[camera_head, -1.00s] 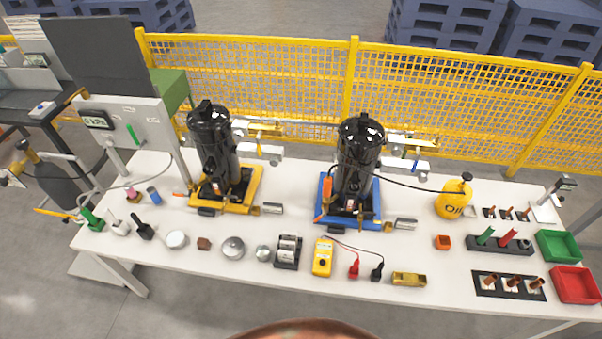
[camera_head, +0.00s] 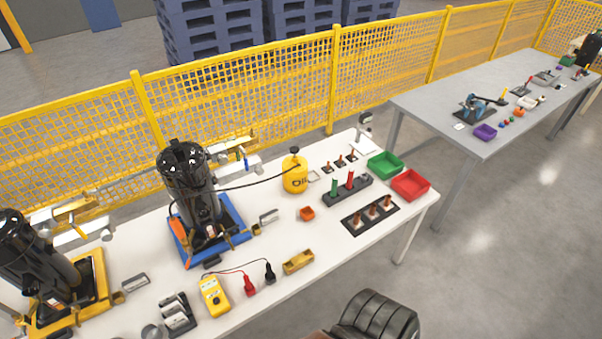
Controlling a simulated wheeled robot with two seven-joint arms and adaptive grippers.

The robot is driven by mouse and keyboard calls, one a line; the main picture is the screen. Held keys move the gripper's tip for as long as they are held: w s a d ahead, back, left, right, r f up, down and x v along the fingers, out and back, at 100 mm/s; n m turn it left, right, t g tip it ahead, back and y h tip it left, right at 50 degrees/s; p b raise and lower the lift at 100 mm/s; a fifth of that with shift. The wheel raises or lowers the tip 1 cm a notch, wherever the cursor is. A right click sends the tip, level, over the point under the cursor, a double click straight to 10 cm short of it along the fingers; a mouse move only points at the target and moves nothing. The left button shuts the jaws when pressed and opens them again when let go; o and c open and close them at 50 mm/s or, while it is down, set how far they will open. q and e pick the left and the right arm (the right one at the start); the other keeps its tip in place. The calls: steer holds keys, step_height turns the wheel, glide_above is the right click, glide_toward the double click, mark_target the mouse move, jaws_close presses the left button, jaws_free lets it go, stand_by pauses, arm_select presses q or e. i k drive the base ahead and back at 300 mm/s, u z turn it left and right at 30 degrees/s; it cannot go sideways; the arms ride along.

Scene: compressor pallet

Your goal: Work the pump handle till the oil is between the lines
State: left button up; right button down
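A yellow oil container (camera_head: 295,175) with a black cap and "Oil" lettering stands on the white table, right of the compressor on the blue pallet. A dark hose (camera_head: 250,184) runs from it to that black compressor (camera_head: 190,190). A small part stands beside its base, and I cannot tell whether it is a pump handle. The oil level and its lines are too small to make out. A second black compressor (camera_head: 35,262) on a yellow pallet is at the left edge. Neither of my grippers shows in the head view.
A green bin (camera_head: 386,166) and a red bin (camera_head: 411,186) sit at the table's right end. A grey table (camera_head: 460,90) stands at right, past open floor. A yellow mesh fence runs behind.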

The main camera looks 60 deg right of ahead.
mark_target(293, 149)
steer(key=z, duration=1.8)
